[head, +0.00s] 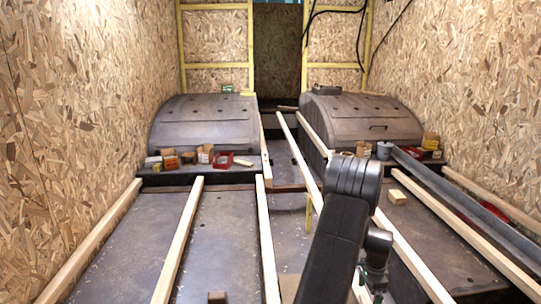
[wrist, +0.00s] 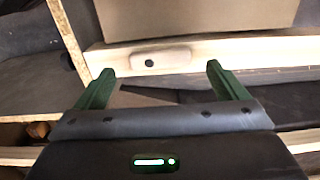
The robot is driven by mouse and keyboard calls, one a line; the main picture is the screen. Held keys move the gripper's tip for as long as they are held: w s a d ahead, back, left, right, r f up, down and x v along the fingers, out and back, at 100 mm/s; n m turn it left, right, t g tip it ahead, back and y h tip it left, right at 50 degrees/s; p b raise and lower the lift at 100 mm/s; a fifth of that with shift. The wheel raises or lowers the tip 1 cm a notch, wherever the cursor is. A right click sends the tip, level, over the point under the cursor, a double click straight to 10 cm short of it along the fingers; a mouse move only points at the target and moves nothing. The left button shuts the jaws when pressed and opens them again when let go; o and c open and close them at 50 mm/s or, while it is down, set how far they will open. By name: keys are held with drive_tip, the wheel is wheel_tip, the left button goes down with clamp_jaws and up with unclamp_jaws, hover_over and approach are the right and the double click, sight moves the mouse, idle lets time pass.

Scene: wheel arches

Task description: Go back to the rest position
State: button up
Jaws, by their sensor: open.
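In the wrist view my gripper (wrist: 155,85) is open, with its two green fingers apart and nothing between them. Beyond the fingertips lies a pale wooden batten (wrist: 240,50) with a small light block bearing a dark round spot (wrist: 165,58) against it. In the head view my dark arm rises from the bottom right of centre and bends down. My gripper's end is low beside the battens there, and its fingers are not clearly seen.
Two dark wheel arches (head: 205,125) (head: 362,122) stand at the back, with small boxes and a red tray (head: 223,160) before the left one. Long battens (head: 180,240) run along the floor. A yellow block (head: 397,197) lies at right. Chipboard walls (head: 60,110) close both sides.

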sight(366, 302)
wheel_tip(366, 302, down, 3)
drive_tip(key=shift+f+b, duration=0.2)
drive_tip(key=shift+b, duration=0.1)
drive_tip(key=shift+r, duration=0.2)
